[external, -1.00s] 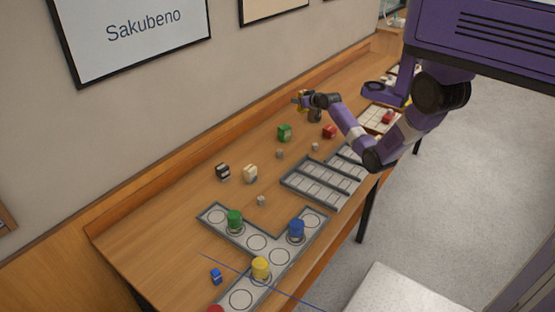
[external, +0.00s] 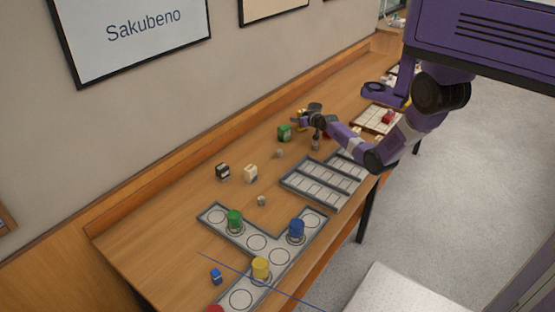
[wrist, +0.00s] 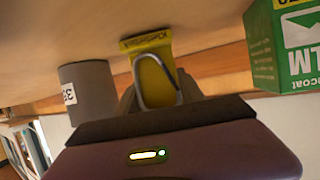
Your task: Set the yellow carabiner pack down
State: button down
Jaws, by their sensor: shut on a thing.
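The yellow carabiner pack (wrist: 148,62) is held in my gripper (wrist: 158,98) in the wrist view, with a silver carabiner loop on its face. My gripper is shut on it. In the external view my gripper (external: 304,121) is low over the wooden table (external: 190,215), just right of the green box (external: 284,131). Only a small yellow bit of the pack shows there. I cannot tell whether the pack touches the table top.
In the wrist view, a grey cylinder (wrist: 86,92) with a white label stands left of the pack and the green box (wrist: 288,45) right of it. Grey trays (external: 318,184) lie nearer the front edge. A cream box (external: 250,174) and a black-and-white box (external: 223,171) stand to the left.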

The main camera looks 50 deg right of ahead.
jog(key=shift+f, duration=0.1)
jog(key=shift+f, duration=0.1)
jog(key=c, duration=0.7)
grip_release()
jog(key=shift+r, duration=0.2)
jog(key=v, duration=1.1)
jog(key=shift+s+a, duration=0.1)
jog(key=shift+s+a+r, duration=0.1)
jog(key=shift+s+r, duration=0.1)
jog(key=shift+s, duration=0.1)
